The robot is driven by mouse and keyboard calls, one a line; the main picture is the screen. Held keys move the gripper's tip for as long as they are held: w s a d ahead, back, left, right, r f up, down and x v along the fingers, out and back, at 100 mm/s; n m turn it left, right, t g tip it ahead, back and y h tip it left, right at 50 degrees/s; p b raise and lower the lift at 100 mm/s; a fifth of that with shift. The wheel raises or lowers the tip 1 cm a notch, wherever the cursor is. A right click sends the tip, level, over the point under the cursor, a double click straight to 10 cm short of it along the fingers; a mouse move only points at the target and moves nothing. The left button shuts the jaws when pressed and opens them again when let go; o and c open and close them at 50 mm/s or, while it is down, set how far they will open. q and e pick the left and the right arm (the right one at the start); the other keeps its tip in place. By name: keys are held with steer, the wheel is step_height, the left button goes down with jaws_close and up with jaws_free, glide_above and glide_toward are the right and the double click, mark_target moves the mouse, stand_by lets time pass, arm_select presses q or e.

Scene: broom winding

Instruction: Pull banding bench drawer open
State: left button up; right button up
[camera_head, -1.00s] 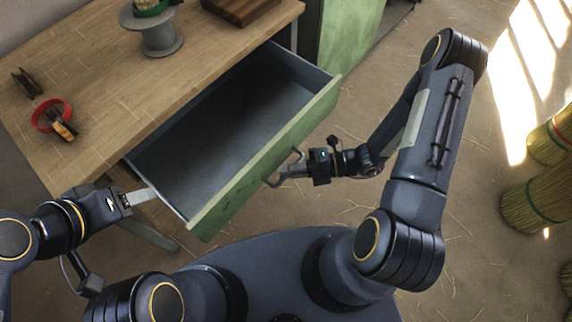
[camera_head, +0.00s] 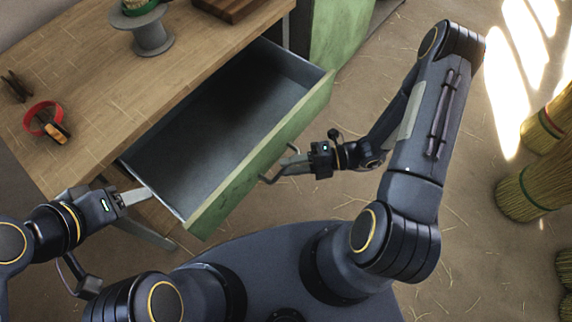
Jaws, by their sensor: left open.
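The banding bench drawer (camera_head: 263,150) stands far out of the wooden bench (camera_head: 100,100). It has a green front and an empty grey inside. The bar handle (camera_head: 266,181) is on the front's outer face. My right gripper (camera_head: 287,168) is at the handle, its fingers closed around the bar as far as I can see; the fingertips are small in view. My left gripper (camera_head: 140,196) is open at the drawer's left side, below the bench's front edge. Its fingertips are beside the drawer side; I cannot tell if they touch it.
A green cabinet (camera_head: 340,35) is behind. Straw brooms (camera_head: 530,190) stand at the right on open floor.

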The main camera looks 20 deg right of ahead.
steer(key=d, duration=0.6)
steer(key=shift+s+r, duration=0.45)
steer(key=s+d+r+m+t+h+p, duration=0.1)
steer(key=s+r+m+h+p, duration=0.2)
steer(key=r+m, duration=0.8)
steer(key=s+r+m+t+h+p, duration=0.1)
steer(key=r+m+h+p, duration=0.4)
steer(key=r+m, duration=0.7)
steer(key=s+d+r+m+t+h+p, duration=0.1)
steer(key=s+r+m+h+p, duration=0.3)
steer(key=r+m+p, duration=0.3)
step_height(320, 180, up, 8)
steer(key=m, duration=0.4)
steer(key=shift+s+d+p, duration=0.3)
steer(key=shift+d, duration=0.05)
